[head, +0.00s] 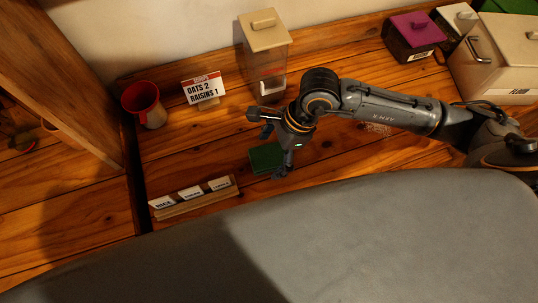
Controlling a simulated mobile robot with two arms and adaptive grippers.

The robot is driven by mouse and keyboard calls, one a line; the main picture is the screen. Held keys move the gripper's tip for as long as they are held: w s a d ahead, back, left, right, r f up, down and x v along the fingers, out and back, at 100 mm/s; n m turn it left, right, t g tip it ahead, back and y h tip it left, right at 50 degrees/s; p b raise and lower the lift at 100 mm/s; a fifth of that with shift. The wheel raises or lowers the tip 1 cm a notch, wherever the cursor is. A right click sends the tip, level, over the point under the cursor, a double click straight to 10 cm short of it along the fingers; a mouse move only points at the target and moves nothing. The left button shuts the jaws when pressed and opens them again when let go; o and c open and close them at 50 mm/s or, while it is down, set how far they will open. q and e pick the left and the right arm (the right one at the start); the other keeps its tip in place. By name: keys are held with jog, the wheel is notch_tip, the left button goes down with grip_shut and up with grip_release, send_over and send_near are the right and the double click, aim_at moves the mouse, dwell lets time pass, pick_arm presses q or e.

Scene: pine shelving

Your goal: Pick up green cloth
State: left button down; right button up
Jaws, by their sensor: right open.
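The green cloth (264,158) is a small dark green folded piece lying flat on the wooden shelf surface. My right gripper (270,150) reaches in from the right and is over the cloth, its fingers spread apart with nothing between them. One finger comes down at the cloth's right edge; I cannot tell whether it touches. The gripper and wrist hide part of the cloth's right side. My left gripper is not in view.
A label rack (194,197) is front left. A purple-lidded box (412,37) and a beige bin (500,58) stand back right. A wooden upright (70,85) is left.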

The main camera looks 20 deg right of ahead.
aim_at(265, 156)
dwell(0.4)
jog(key=c, duration=1.1)
jog(key=shift+c, duration=0.2)
jog(key=shift+r+p, duration=0.35)
jog(key=shift+p, duration=0.3)
notch_tip(265, 156, up, 3)
jog(key=b, duration=0.2)
jog(key=shift+f+b, duration=0.15)
jog(key=shift+b, duration=0.25)
jog(key=s+d+r+p, duration=0.6)
jog(key=d+r, duration=0.4)
jog(key=d, duration=0.2)
jog(key=shift+s, duration=0.45)
jog(key=shift+d, duration=0.1)
